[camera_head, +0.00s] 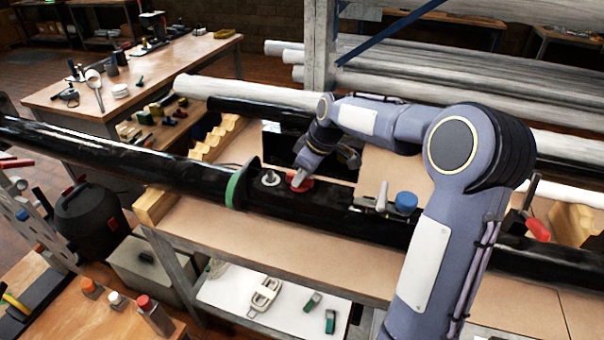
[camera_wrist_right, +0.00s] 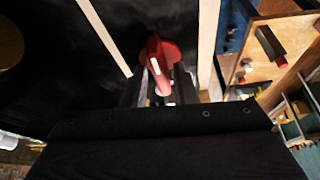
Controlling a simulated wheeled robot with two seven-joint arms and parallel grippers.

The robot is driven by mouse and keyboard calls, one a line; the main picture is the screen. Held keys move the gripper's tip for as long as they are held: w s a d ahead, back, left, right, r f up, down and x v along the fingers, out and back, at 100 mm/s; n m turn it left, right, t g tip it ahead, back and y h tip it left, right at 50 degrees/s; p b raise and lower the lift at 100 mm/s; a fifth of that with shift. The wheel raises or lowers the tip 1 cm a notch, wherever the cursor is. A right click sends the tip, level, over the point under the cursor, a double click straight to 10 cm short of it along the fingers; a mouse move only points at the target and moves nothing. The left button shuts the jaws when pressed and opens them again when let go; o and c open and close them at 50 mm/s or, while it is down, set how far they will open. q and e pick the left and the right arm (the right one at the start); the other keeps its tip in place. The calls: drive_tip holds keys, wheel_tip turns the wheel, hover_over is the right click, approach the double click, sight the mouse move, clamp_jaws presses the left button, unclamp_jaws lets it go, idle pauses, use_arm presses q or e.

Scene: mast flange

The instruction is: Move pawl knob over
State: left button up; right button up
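A red knob (camera_head: 301,185) sits on top of the black mast tube (camera_head: 330,203), just right of the green-edged flange ring (camera_head: 236,186). A grey round fitting (camera_head: 270,178) is on the tube between the ring and the red knob. My right gripper (camera_head: 303,176) is at the red knob, reaching down from above and partly hiding it. In the right wrist view the red knob (camera_wrist_right: 161,52) and its paler stem show between the dark fingers (camera_wrist_right: 162,88). Whether the fingers press on it cannot be seen. My left gripper is in neither view.
A blue knob (camera_head: 406,200) and metal fitting sit further right on the tube. Yellow notched blocks (camera_head: 215,138) stand behind it. The bench shelf below holds a pale clamp (camera_head: 264,296) and green pieces. Pale pipes (camera_head: 440,77) lie on a rack behind.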

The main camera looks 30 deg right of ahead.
drive_tip(key=shift+o, duration=0.7)
drive_tip(key=v, duration=0.7)
drive_tip(key=shift+r+b, duration=0.3)
drive_tip(key=shift+r, duration=0.1)
drive_tip(key=shift+s, duration=0.15)
drive_tip(key=s+a+f+m, duration=0.2)
drive_tip(key=s+a+m, duration=0.1)
drive_tip(key=s, duration=0.5)
drive_tip(key=s+a+f+m+t, duration=0.1)
drive_tip(key=s+a+f+m, duration=0.1)
drive_tip(key=s+a, duration=0.4)
drive_tip(key=s+a+f+m+y, duration=0.1)
drive_tip(key=s+a+f+m, duration=0.2)
drive_tip(key=s, duration=0.9)
drive_tip(key=shift+s+a+m+t, duration=0.15)
drive_tip(key=shift+a+m+t, duration=0.2)
drive_tip(key=shift+a, duration=0.5)
